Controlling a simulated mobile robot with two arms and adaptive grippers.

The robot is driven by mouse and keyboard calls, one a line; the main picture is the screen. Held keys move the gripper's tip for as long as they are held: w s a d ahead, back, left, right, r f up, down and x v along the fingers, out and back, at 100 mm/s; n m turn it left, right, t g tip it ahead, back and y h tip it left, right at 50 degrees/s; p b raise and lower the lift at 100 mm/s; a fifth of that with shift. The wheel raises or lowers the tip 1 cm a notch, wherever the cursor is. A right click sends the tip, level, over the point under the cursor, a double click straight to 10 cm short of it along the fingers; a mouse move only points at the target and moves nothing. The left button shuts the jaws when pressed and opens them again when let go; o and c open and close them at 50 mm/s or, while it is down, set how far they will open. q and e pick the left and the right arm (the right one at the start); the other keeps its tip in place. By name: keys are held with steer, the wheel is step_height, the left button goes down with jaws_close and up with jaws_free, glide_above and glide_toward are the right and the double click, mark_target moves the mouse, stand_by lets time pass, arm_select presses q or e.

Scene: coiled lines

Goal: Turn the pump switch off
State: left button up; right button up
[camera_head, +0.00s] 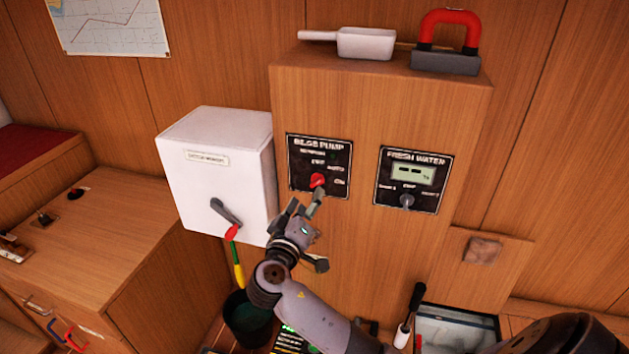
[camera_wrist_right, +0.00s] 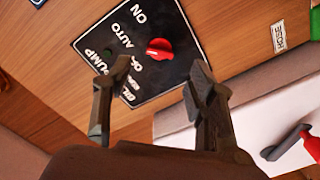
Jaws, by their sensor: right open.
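The bilge pump panel (camera_head: 300,180) is black with white lettering, on the front of the wooden cabinet. Its red rotary switch knob (camera_head: 317,181) sits low in the panel, among labels that include AUTO and ON. I cannot tell which label the knob points to. In the right wrist view the red knob (camera_wrist_right: 159,49) lies beyond and between the open fingertips. My right gripper (camera_head: 303,203) is open and empty, just below the knob in the head view and apart from it in the wrist view (camera_wrist_right: 160,76). My left gripper is not in view.
A fresh water panel (camera_head: 409,208) with a display and grey knob is to the right. A white box (camera_head: 205,157) with a red-tipped lever (camera_head: 228,217) stands close on the left. A scoop (camera_head: 365,43) and a red-handled object (camera_head: 447,42) lie on the cabinet top. A bucket (camera_head: 248,325) stands below.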

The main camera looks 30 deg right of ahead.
mark_target(315, 184)
steer(key=p+x, duration=0.1)
steer(key=x, duration=0.5)
steer(key=shift+w+d, duration=0.25)
steer(key=shift+d, duration=0.05)
steer(key=shift+c, duration=0.6)
steer(key=c, duration=1)
